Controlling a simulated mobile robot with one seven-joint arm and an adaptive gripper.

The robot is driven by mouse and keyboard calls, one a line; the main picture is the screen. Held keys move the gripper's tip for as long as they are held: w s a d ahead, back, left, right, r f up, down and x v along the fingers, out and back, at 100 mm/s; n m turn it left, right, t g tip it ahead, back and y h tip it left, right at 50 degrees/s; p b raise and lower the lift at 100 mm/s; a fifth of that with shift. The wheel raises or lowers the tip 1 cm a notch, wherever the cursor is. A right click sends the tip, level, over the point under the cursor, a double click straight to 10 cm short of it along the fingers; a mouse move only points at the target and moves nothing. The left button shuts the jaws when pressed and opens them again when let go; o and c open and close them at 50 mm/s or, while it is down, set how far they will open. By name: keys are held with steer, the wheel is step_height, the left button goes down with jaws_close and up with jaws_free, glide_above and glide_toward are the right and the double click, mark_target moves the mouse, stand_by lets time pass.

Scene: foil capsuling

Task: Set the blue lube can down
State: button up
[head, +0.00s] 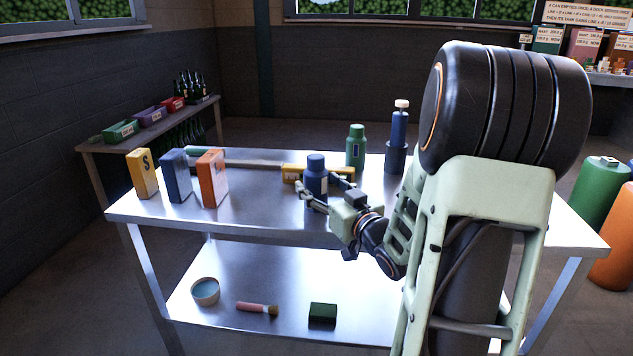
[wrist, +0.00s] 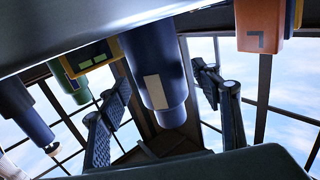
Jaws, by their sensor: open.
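The blue lube can (head: 316,178) is upright and appears to stand on the steel table top (head: 258,213). It has a blue cap and a pale label patch, seen in the wrist view (wrist: 150,60), where the scene appears upside down. My gripper (head: 322,188) is open, with one finger on either side of the can. In the wrist view the fingers (wrist: 165,98) show visible gaps to the can. The can's lower end is cut off by the table edge in that view.
A green can (head: 355,146) and a blue bottle in a dark holder (head: 395,158) stand behind, to the right. Yellow (head: 142,174), blue (head: 175,176) and orange (head: 212,179) boxes stand left. The front-left table is clear.

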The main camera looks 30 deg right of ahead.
steer(key=s, duration=0.8)
steer(key=shift+d+f, duration=0.1)
steer(key=shift+d, duration=0.1)
steer(key=shift+s+b, duration=0.7)
steer(key=shift+s, duration=0.4)
